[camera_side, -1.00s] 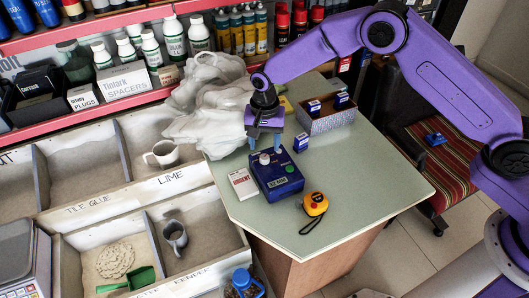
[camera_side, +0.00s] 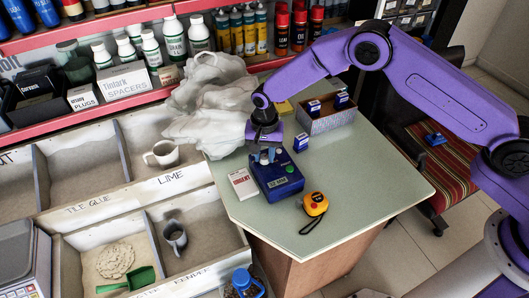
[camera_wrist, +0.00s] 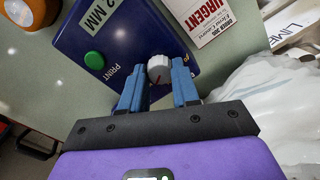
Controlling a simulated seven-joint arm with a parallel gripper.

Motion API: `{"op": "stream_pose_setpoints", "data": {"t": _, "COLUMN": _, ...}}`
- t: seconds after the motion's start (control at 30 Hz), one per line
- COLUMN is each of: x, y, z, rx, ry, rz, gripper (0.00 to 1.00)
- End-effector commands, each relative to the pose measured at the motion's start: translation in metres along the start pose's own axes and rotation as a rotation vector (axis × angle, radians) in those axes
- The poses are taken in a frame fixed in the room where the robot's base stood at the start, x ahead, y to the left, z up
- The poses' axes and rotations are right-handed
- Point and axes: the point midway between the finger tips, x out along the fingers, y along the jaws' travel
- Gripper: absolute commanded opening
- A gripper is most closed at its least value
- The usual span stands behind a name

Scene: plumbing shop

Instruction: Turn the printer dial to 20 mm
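The blue label printer (camera_side: 279,184) stands on the counter, with a green button (camera_side: 290,169) on top and a front label whose "MM" reads in the wrist view. Its white dial (camera_wrist: 159,67) has a red pointer mark and sits near the printer's edge. My gripper (camera_wrist: 158,82) is above the printer with its two blue fingers pointing down at the dial. The fingers are apart, one on each side of the dial, with a visible gap. The dial's setting is not readable.
A white "URGENT" card (camera_side: 242,184) lies left of the printer. A small blue box (camera_side: 301,142) and an open box (camera_side: 328,120) stand behind. A crumpled grey-white bag (camera_side: 208,100) is close on the left. The counter's front right is clear.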

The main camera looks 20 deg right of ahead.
Motion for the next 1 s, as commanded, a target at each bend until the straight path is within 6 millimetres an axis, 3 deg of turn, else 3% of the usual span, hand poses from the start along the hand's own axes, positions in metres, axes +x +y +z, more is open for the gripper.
{"op": "stream_pose_setpoints", "data": {"t": 0.47, "x": -0.0003, "y": 0.0003, "z": 0.0000, "rx": -0.153, "ry": -0.001, "rz": 0.002, "gripper": 0.00}}
{"op": "stream_pose_setpoints", "data": {"t": 1.0, "x": -0.0006, "y": -0.0001, "z": -0.0002, "rx": -0.650, "ry": 0.000, "rz": 0.000, "gripper": 0.00}}
